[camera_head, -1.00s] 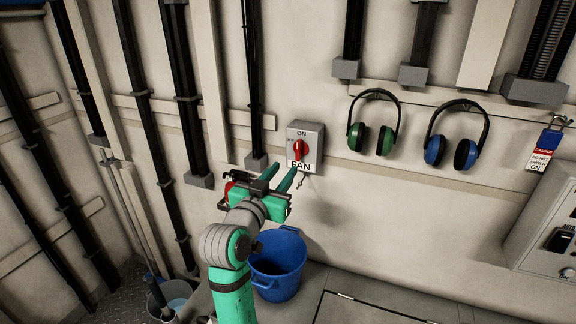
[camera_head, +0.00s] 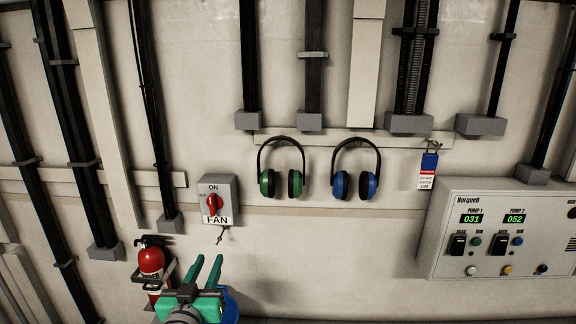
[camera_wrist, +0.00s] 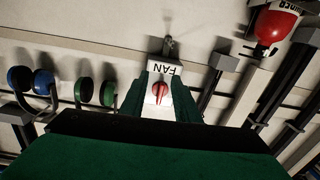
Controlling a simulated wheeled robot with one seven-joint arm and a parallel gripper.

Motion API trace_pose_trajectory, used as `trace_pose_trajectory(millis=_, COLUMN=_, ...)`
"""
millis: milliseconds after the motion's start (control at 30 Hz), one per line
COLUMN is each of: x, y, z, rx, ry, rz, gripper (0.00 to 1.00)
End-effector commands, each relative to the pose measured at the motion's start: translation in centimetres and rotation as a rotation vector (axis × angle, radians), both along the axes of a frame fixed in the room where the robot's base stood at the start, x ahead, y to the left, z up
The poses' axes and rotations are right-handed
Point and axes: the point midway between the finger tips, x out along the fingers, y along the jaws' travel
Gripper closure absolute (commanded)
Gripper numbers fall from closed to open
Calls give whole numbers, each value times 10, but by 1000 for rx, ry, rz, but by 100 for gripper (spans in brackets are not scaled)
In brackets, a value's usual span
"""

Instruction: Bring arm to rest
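My green gripper (camera_head: 206,264) is at the bottom of the head view, below the fan switch box, with its two fingers apart and nothing between them. Part of my arm is cut off by the lower edge. The grey fan switch box (camera_head: 217,188) is on the wall, with a red knob (camera_head: 213,205) standing roughly upright near its ON mark. In the wrist view the box's FAN label (camera_wrist: 164,69) is upside down. The red knob (camera_wrist: 159,92) shows in the gap between the fingers (camera_wrist: 160,97). The gripper looks clear of the box.
A red fire extinguisher (camera_head: 151,262) stands left of my gripper. A blue bucket (camera_head: 231,305) is partly hidden behind it. Green earmuffs (camera_head: 267,183), blue earmuffs (camera_head: 340,185), a blue padlock with tag (camera_head: 428,168) and a pump panel (camera_head: 505,205) are on the wall to the right.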

Motion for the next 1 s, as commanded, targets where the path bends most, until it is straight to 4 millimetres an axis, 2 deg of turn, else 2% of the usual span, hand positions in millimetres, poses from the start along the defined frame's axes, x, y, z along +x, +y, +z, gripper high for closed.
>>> trace_pose_trajectory(millis=33, x=-4, y=-9, z=-24, rx=-19, ry=13, rz=6, gripper=71)
trace_pose_trajectory(millis=100, x=-12, y=-18, z=-50, rx=-39, ry=22, rz=20, gripper=71)
trace_pose_trajectory(millis=267, x=-34, y=-40, z=-106, rx=-73, ry=44, rz=50, gripper=71)
trace_pose_trajectory(millis=500, x=-81, y=-75, z=-179, rx=-101, ry=78, rz=88, gripper=71)
trace_pose_trajectory(millis=800, x=-159, y=-117, z=-248, rx=-101, ry=123, rz=117, gripper=71)
trace_pose_trajectory(millis=1000, x=-219, y=-142, z=-278, rx=-83, ry=150, rz=120, gripper=71)
